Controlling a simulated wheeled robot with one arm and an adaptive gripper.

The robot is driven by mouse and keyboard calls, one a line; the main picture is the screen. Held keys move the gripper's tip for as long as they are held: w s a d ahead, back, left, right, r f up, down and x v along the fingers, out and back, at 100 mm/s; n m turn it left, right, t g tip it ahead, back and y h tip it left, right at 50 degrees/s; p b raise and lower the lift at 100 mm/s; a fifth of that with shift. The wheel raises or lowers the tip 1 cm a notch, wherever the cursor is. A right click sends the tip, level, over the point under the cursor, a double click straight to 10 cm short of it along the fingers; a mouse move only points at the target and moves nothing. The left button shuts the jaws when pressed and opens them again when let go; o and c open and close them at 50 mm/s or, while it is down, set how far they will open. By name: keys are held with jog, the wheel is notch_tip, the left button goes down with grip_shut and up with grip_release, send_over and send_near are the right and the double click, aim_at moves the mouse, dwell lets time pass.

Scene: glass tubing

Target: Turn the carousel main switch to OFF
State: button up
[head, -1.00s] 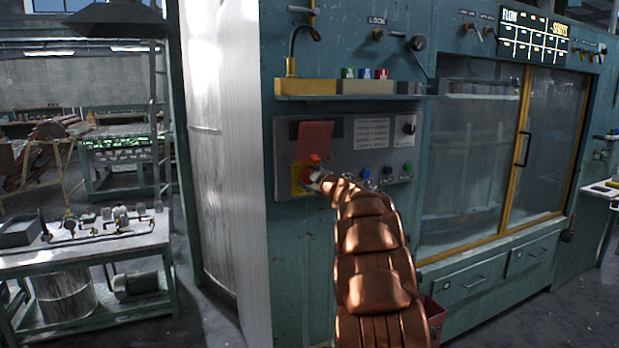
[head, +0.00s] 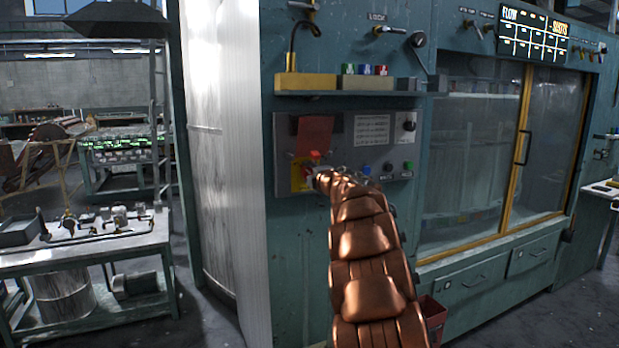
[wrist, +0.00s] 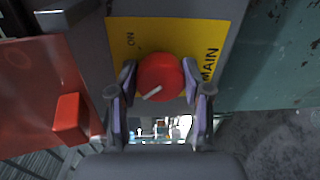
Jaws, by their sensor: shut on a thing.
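The main switch is a round red knob (wrist: 161,77) on a yellow plate (wrist: 177,31) in the wrist view. The plate reads ON and MAIN, turned sideways here. A short pale mark on the knob points to the lower left of that view. My gripper (wrist: 160,84) has one finger on each side of the knob and is shut on it. In the head view my gripper (head: 318,180) is at the yellow plate (head: 298,176), and my copper arm hides most of the knob. No OFF label is readable.
A red flap (head: 314,133) is raised above the switch; it also shows in the wrist view (wrist: 35,100), with a red block beside it. Blue (head: 366,169) and green (head: 408,166) buttons sit to the right on the grey panel (head: 340,127). A shelf (head: 345,94) juts out above.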

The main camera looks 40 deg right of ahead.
jog(key=shift+f+n, duration=0.1)
jog(key=shift+n, duration=0.5)
jog(key=o, duration=1.2)
jog(key=shift+c, duration=0.2)
